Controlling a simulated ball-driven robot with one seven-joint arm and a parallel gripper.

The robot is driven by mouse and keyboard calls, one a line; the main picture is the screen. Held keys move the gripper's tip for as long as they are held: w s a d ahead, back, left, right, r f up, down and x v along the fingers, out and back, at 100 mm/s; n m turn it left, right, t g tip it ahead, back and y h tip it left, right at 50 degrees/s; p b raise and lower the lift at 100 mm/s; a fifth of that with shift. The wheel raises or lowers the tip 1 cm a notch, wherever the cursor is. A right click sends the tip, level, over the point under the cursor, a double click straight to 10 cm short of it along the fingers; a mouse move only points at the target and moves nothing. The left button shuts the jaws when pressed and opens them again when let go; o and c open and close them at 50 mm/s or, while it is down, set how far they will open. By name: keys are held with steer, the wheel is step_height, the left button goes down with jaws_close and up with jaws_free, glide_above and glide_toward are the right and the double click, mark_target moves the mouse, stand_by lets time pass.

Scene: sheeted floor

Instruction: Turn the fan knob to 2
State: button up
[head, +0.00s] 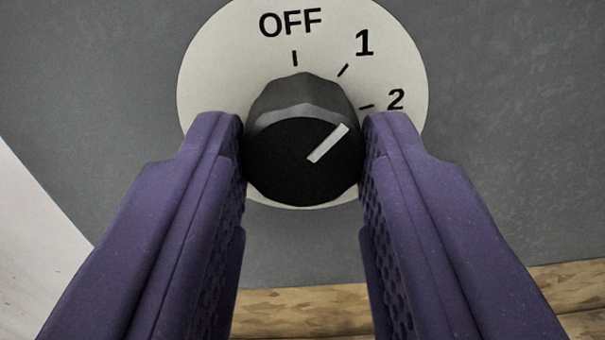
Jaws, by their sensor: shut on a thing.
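The fan knob (285,165) is black with a white pointer line (328,143) on its face. The pointer slants up and right, roughly toward the mark for 1. Behind it is a round white dial plate (215,85) with OFF at the top, 1 at the upper right and 2 (396,99) at the right, each with a short tick. My gripper (304,150) has two purple ribbed fingers, one on each side of the knob, shut on it. The fingers hide the lower left and right parts of the dial.
The dial sits on a flat grey panel (510,120). A wood-toned strip (300,312) runs along the bottom, and a pale surface (30,240) shows at the lower left. No loose object is near the knob.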

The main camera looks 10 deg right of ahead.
steer(key=m+b, duration=0.1)
steer(key=b, duration=0.1)
steer(key=m+b, duration=0.1)
steer(key=m, duration=0.1)
steer(key=shift+f+m+b, duration=0.25)
steer(key=shift+m+b, duration=0.05)
steer(key=shift+b, duration=0.05)
steer(key=m+b, duration=0.3)
steer(key=shift+r, duration=0.1)
steer(key=o, duration=1)
steer(key=shift+r, duration=0.15)
steer(key=shift+o, duration=0.2)
steer(key=p+v, duration=0.2)
steer(key=v, duration=0.6)
